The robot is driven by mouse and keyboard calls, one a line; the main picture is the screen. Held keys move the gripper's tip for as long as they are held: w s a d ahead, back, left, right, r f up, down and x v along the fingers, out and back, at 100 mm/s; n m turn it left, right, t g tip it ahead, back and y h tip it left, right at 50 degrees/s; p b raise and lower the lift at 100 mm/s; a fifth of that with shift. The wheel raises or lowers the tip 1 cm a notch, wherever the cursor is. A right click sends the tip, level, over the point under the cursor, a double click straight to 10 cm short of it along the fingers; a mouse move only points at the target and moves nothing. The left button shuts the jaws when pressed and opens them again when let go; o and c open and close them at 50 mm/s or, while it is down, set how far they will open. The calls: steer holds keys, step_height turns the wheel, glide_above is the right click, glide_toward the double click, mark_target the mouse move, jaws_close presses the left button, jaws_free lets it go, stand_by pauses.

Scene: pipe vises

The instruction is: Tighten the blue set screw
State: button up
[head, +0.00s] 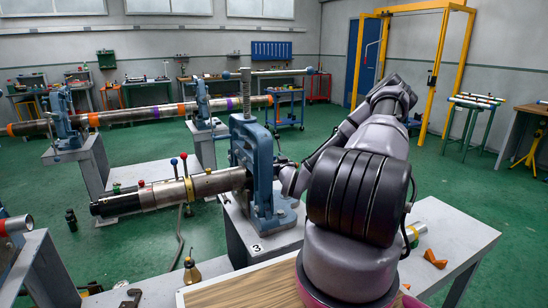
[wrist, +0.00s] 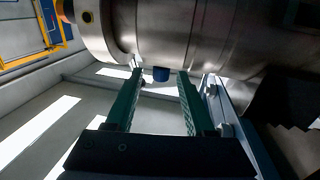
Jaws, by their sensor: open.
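In the wrist view a short blue screw head (wrist: 161,74) sticks out from the underside of a big metal pipe or collar (wrist: 190,35). My gripper (wrist: 160,78) has its two green fingers spread, one on each side of the blue head, with visible gaps. In the head view the pipe (head: 215,182) is clamped in a blue vise (head: 262,170) on a stand marked 3. My arm reaches down behind the vise, and my gripper and the screw head beneath the pipe are hidden there.
Red-topped pins (head: 184,157) stand near the blue-topped one. Another long pipe (head: 150,112) rests in blue vises behind. A grey bench (head: 450,235) holds an orange part (head: 434,259). A brass-coloured pointed part (head: 191,272) stands in front.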

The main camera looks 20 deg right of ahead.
steer(key=s+a, duration=0.1)
steer(key=s, duration=0.8)
steer(key=shift+a, duration=0.2)
